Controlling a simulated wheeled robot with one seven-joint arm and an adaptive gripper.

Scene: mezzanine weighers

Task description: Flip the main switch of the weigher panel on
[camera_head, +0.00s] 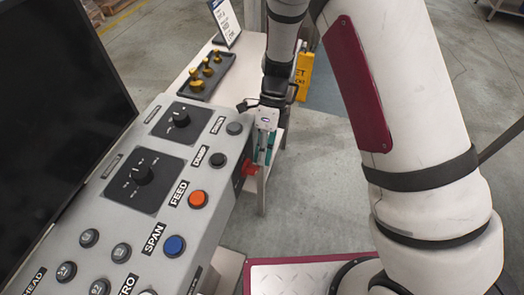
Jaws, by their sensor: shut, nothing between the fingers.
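The weigher panel (140,232) is a grey sloping console across the left and middle of the head view. A red part (250,169), perhaps the main switch, shows on the panel's right side; its setting is too small to read. My gripper (261,160) hangs at the panel's right edge, shut and empty. Its fingertips are just above and beside the red part; I cannot tell whether they touch it. The gripper partly covers that side of the panel.
The panel top carries black knobs (142,174), an orange button (198,199), a blue button (174,245) and several dark ones. A dark screen (55,100) stands left. Behind are brass weights (207,71), a sign (225,20) and a yellow floor sign (303,75).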

